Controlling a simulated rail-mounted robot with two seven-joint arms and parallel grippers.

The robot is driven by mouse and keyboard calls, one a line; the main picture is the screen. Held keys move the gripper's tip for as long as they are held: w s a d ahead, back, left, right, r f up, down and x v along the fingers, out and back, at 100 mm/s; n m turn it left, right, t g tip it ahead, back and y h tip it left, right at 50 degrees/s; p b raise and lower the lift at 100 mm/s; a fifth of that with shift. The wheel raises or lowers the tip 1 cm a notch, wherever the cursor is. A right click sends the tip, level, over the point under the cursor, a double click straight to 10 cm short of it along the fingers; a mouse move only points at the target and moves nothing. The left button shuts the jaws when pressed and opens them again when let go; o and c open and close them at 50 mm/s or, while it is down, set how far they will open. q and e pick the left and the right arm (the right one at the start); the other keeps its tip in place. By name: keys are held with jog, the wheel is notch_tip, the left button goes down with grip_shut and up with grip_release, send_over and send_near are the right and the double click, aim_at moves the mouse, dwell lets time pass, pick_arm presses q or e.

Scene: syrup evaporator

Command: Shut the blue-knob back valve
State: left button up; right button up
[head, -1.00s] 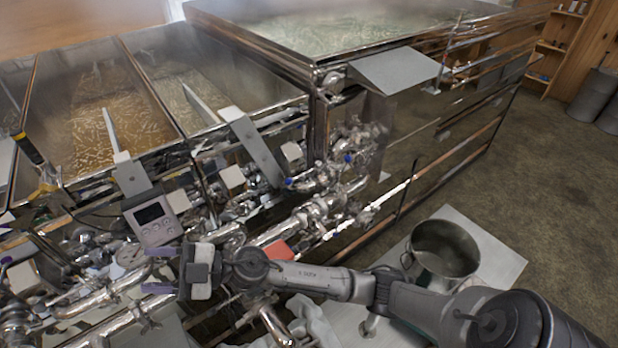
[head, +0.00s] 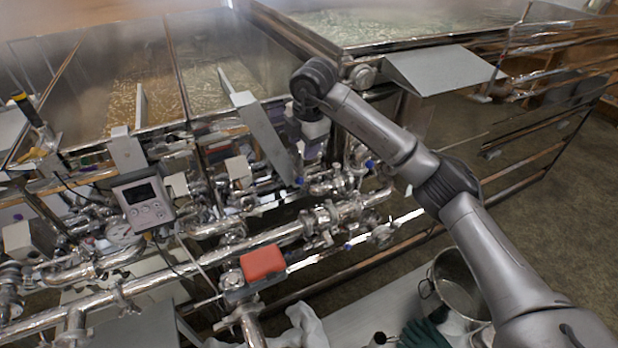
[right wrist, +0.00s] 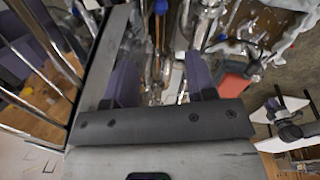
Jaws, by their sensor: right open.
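Several small blue knobs show on the steel valves in front of the pans. In the head view, one blue knob (head: 369,164) is to the right of my right gripper, another blue knob (head: 299,181) is just below it, and a lower blue knob (head: 347,246) is near the front pipe. I cannot tell which is the back valve's. My right gripper (head: 312,152) hangs above the valves, partly blurred against the pipes. The right wrist view shows its purple fingers (right wrist: 163,82) apart and empty, with a blue knob (right wrist: 160,7) beyond them. My left gripper is not in view.
Slanted metal plates (head: 262,138) and pipes crowd the valves. A red-orange block (head: 263,263) sits on the lower piping. A grey control box (head: 145,203) is at left. A steel pot (head: 463,283) stands at lower right. The floor at right is open.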

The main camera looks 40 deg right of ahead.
aim_at(300, 178)
jog(key=f+p, duration=0.1)
jog(key=f, duration=0.3)
jog(key=w+f+p, duration=0.1)
jog(key=f, duration=0.4)
jog(key=w+f+p, duration=0.1)
jog(key=f, duration=0.3)
jog(key=shift+w+d+f, duration=0.15)
jog(key=shift+w+d, duration=0.1)
jog(key=shift+c, duration=0.3)
grip_shut()
